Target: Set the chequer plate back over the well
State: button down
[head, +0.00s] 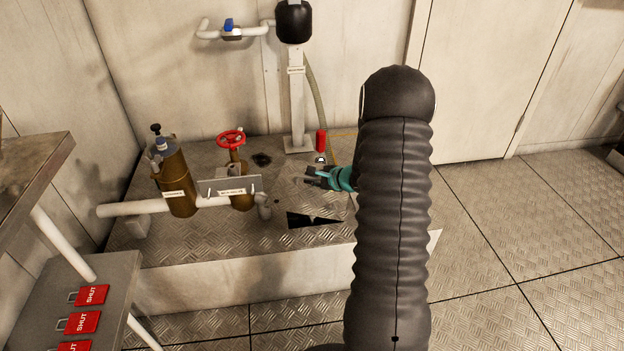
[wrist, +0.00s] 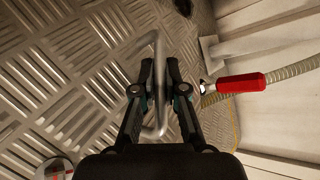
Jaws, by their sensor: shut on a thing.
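The chequer plate (head: 308,190) is a grey, diamond-tread sheet on the raised deck; it fills the left of the wrist view (wrist: 75,75). The well (head: 312,220) shows as a dark, wedge-shaped gap at the plate's near side, so the well is partly uncovered. The rest of it is hidden. My gripper (head: 318,178) is over the plate. In the wrist view its fingers (wrist: 160,80) are shut on the plate's bent silver bar handle (wrist: 154,42). I cannot tell whether the plate touches the deck or is held slightly above it.
A red-gripped hose end (head: 321,140) stands behind my gripper, close by in the wrist view (wrist: 240,82). A brown valve body with red handwheel (head: 231,138) and a brown canister (head: 176,180) stand left. A white post (head: 297,110) rises behind. Floor at right is clear.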

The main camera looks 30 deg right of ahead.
jog(key=shift+f+b, duration=0.2)
jog(key=shift+b, duration=0.2)
jog(key=c, duration=1.2)
grip_release()
jog(key=shift+r, duration=0.1)
